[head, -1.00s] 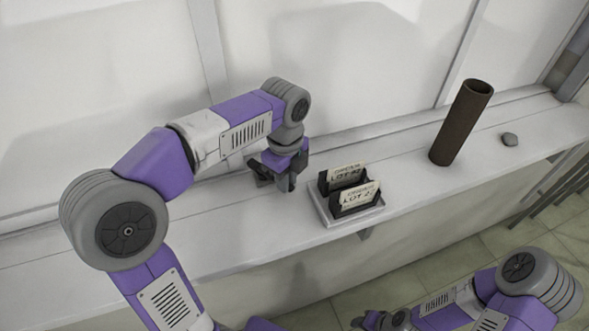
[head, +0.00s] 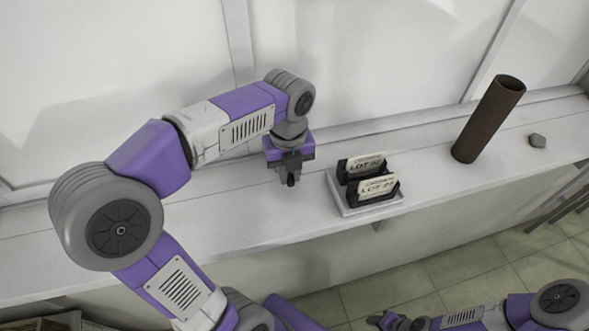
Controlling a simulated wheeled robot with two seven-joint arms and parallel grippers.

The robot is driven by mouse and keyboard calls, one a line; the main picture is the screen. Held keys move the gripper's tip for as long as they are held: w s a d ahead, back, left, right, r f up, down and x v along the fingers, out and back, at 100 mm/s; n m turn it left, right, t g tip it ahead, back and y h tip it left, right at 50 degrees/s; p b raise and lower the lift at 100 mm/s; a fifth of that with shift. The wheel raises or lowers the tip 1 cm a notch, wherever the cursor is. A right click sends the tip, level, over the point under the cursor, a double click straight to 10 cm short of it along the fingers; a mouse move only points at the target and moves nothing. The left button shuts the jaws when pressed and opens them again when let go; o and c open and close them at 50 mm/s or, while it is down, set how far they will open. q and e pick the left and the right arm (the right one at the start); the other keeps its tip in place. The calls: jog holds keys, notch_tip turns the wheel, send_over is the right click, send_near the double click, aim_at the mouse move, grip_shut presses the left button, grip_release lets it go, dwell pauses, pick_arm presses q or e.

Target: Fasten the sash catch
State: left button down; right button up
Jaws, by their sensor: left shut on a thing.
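My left gripper (head: 290,181) points down at the white sill, close to the window's lower rail and left of the card holder. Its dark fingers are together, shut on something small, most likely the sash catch. The fingers and wrist hide what they hold, so I cannot make out the catch's shape or position. My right gripper (head: 384,320) is low at the bottom edge, away from the sill, and too small and cut off to tell its opening.
On the sill (head: 450,191), a white tray (head: 349,210) with two black card holders (head: 379,189) stands just right of my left gripper. The sill left of my gripper is clear.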

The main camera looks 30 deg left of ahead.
aim_at(289, 177)
dwell(0.3)
pick_arm(q)
jog(key=c, duration=1)
grip_release()
jog(key=shift+c, duration=0.2)
notch_tip(289, 177, up, 8)
jog(key=shift+f+p, duration=0.2)
jog(key=shift+p, duration=0.1)
